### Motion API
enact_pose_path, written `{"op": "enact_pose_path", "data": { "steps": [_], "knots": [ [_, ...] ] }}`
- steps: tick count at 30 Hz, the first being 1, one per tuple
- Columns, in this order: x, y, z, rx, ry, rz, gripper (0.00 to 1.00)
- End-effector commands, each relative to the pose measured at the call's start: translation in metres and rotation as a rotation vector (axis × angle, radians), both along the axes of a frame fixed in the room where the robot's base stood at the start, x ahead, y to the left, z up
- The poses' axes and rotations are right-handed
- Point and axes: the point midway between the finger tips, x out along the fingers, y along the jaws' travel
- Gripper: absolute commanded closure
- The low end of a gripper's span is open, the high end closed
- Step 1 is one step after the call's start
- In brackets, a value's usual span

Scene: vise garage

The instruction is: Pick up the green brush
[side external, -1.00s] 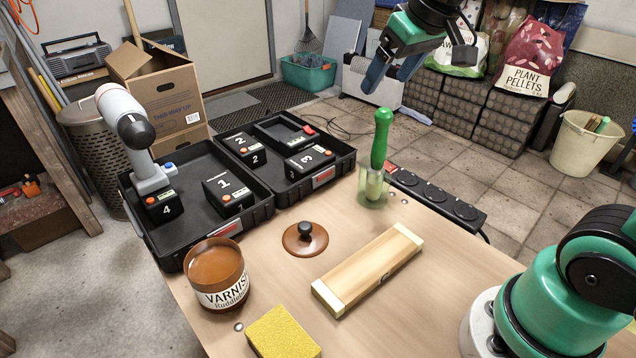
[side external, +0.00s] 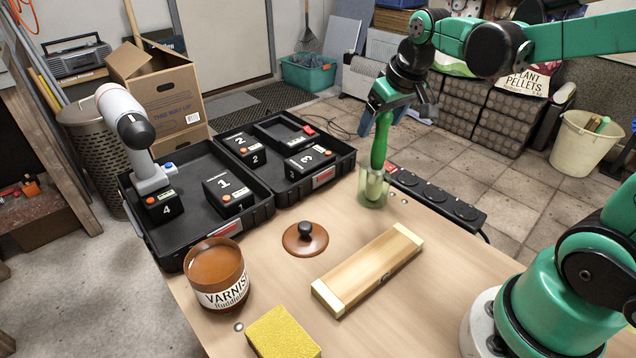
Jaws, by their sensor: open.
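The green brush (side external: 380,146) stands upright, slightly tilted, in a clear glass (side external: 372,190) near the far edge of the workbench. Its handle points up and its lower end is inside the glass. My gripper (side external: 378,116) is open at the top of the handle, with the blue-grey fingers pointing down. The handle's tip is partly hidden by the fingers. I cannot tell from this view whether the handle lies between the fingers or just behind them.
A power strip (side external: 437,196) lies right of the glass. A wooden box (side external: 368,269), a brown lid (side external: 305,239), a varnish jar (side external: 217,274) and a yellow sponge (side external: 283,333) are on the bench (side external: 440,285). Black trays (side external: 262,213) with numbered batteries stand left.

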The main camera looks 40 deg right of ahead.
Motion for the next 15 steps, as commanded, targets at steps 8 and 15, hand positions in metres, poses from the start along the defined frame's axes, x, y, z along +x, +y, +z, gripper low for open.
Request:
{"op": "enact_pose_path", "data": {
  "steps": [8,15],
  "knots": [
    [0.0038,-0.0008,-0.0103,0.000,0.000,0.000,0.24],
    [0.0036,-0.0008,-0.0100,0.000,0.000,0.000,0.47]
  ]
}}
